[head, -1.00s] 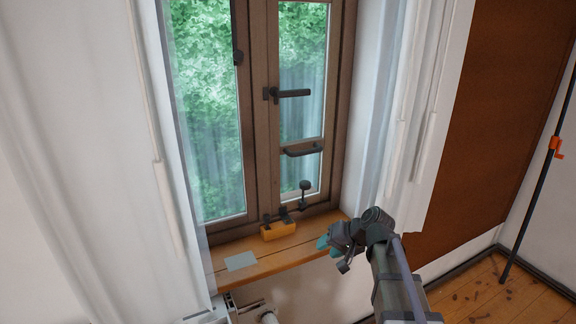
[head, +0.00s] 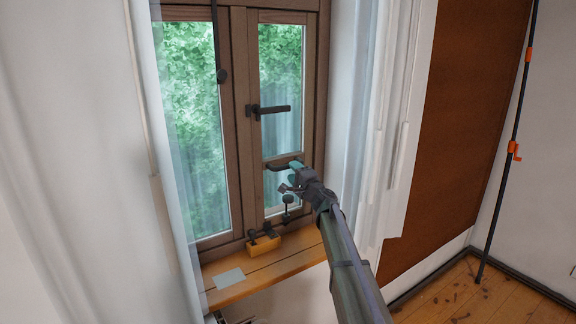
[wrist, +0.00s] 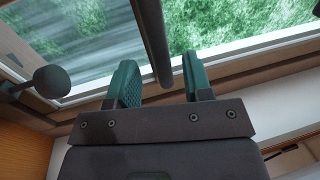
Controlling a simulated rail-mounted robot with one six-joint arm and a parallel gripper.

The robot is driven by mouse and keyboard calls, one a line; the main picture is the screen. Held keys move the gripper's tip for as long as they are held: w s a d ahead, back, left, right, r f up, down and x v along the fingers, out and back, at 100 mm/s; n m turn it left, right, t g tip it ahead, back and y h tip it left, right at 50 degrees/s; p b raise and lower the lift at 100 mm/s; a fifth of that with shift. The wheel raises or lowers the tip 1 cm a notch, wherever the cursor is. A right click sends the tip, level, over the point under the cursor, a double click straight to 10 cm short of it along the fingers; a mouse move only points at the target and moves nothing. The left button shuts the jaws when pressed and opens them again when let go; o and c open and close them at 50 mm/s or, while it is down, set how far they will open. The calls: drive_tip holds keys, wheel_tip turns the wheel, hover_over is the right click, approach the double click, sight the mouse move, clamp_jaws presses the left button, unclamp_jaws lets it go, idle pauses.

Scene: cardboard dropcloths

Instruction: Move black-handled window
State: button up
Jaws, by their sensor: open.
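The brown-framed window sash (head: 311,130) stands at centre in the head view and looks closed. It carries a black lever handle (head: 272,109), lying level, and a dark bar handle (head: 278,165) below. My gripper (head: 293,171) is at the right part of the bar handle, hiding some of it. In the wrist view the teal fingers of my gripper (wrist: 157,66) are open, with a dark bar (wrist: 152,35) showing between them. Gaps show on both sides of the bar; I cannot tell how deep it sits.
A dark round knob (head: 288,199) on a stem is below my gripper; a knob (wrist: 50,80) also shows in the wrist view. The wooden sill (head: 290,260) holds a yellow block (head: 264,244) and a pale sheet (head: 229,279). White curtains (head: 400,130) hang to the right.

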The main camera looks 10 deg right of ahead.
drive_tip(key=x, duration=0.4)
drive_tip(key=shift+w, duration=0.1)
drive_tip(key=shift+c, duration=0.4)
clamp_jaws()
